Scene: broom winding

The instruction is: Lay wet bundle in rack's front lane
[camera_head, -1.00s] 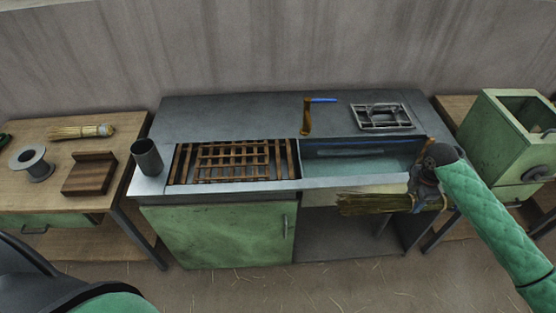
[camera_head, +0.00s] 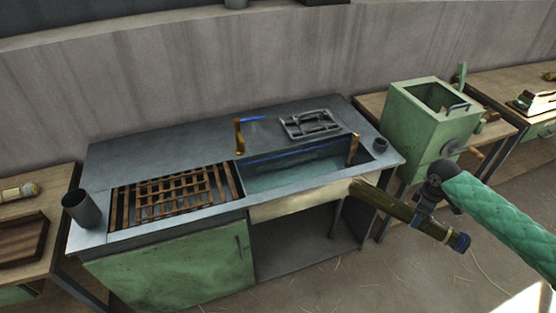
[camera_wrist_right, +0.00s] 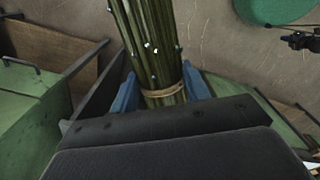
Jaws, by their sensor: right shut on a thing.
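The bundle (camera_head: 395,206) is a long sheaf of dark green-brown stalks, tied with a band. My right gripper (camera_head: 428,207) is shut on it and holds it in the air in front of the sink bench's right end, tilted down to the right. In the right wrist view the bundle (camera_wrist_right: 153,45) runs away between the blue fingertips, with pale droplets on it and a tan band near the jaws. The wooden slatted rack (camera_head: 176,193) is set into the left of the bench top, empty, well left of the gripper. My left gripper is out of view.
The water basin (camera_head: 300,172) lies between rack and gripper, with a brass tap (camera_head: 239,135) behind it. A dark metal cup (camera_head: 82,208) stands left of the rack. A green box machine (camera_head: 430,115) stands on the right table. A metal grid (camera_head: 312,124) lies behind the basin.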

